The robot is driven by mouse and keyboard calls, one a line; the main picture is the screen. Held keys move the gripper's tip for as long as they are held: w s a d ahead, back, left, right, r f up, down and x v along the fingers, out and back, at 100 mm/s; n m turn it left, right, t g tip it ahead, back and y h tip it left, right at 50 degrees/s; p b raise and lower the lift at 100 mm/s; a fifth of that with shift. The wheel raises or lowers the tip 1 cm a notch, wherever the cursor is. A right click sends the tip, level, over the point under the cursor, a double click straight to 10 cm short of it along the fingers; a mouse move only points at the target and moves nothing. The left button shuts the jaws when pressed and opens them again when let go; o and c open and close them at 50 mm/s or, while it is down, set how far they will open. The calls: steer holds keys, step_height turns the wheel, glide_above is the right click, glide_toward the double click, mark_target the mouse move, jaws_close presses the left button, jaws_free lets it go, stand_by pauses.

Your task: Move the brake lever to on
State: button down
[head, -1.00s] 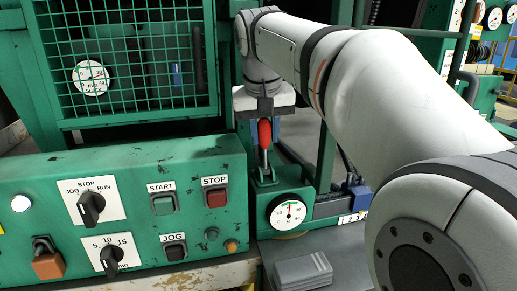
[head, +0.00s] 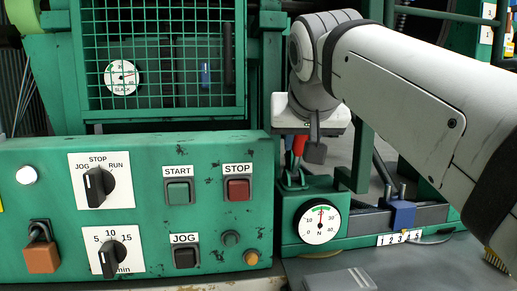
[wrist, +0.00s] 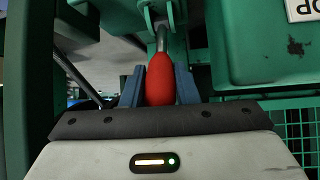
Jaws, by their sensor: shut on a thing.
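The brake lever (head: 298,146) has a red handle on a metal stem and stands on a green bracket above a round gauge. It leans slightly to the right in the head view. My gripper (head: 306,150) is at the red handle, partly hiding it. In the wrist view the red handle (wrist: 161,78) sits between the two blue fingers of my gripper (wrist: 160,88), which are shut on it. The stem runs away from the fingers to a green pivot fork (wrist: 160,14).
A green control panel (head: 140,222) with knobs, buttons and an orange padlock (head: 41,259) stands left of the lever. The round gauge (head: 319,221) is just below it. A green mesh guard (head: 163,60) is behind. A blue slider block (head: 399,213) is to the right.

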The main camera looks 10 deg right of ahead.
stand_by(0.4)
steer(key=c, duration=1.1)
jaws_free()
